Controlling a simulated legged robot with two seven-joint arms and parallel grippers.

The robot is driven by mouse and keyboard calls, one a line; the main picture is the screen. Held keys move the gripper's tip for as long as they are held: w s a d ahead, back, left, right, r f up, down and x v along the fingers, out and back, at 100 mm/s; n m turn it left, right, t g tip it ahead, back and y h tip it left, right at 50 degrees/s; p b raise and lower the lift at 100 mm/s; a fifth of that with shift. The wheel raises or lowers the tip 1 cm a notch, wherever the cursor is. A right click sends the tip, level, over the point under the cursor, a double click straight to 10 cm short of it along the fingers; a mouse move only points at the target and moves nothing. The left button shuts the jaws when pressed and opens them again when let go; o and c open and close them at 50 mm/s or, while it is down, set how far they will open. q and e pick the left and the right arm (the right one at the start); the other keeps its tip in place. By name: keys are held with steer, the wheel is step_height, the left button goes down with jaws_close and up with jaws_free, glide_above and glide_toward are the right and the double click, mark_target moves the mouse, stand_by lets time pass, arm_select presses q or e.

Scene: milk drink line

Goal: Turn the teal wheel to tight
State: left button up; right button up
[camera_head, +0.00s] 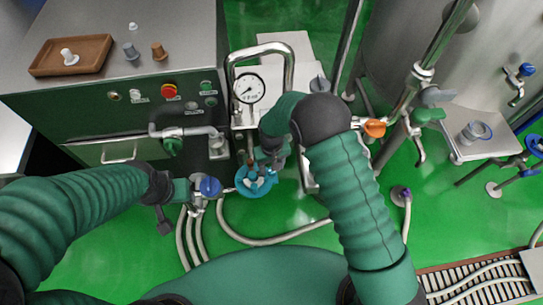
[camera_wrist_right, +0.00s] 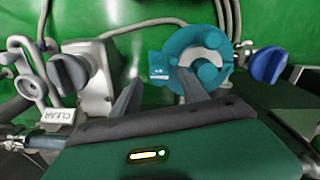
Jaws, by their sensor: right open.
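The teal wheel (camera_head: 257,181) sits low in the middle of the head view, with round knobs on its face. In the right wrist view the teal wheel (camera_wrist_right: 207,43) is just beyond the fingertips. My right gripper (camera_head: 267,160) reaches down over the wheel's upper edge. In the wrist view my right gripper (camera_wrist_right: 156,80) has its fingers apart with nothing held between them. Its right finger overlaps the wheel's lower part; I cannot tell whether it touches. My left gripper (camera_head: 187,191) is beside a blue-capped valve (camera_head: 209,187), left of the wheel; its jaws are not clear.
A pressure gauge (camera_head: 249,89) and a bent steel pipe stand behind the wheel. A steel cabinet (camera_head: 120,120) stands at left. Hoses cross the green floor.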

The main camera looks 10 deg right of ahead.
step_height(320, 180, up, 16)
steer(key=shift+f, duration=0.25)
steer(key=s+d+r+m+t, duration=0.1)
steer(key=s+d+r, duration=0.1)
steer(key=s+d, duration=0.4)
steer(key=s+d+r+m+t, duration=0.1)
steer(key=s+d, duration=0.6)
steer(key=s, duration=0.2)
steer(key=shift+s+d+r+m+t, duration=0.25)
steer(key=shift+s+r+m+t, duration=0.05)
steer(key=shift+r+m, duration=0.1)
steer(key=shift+d, duration=0.15)
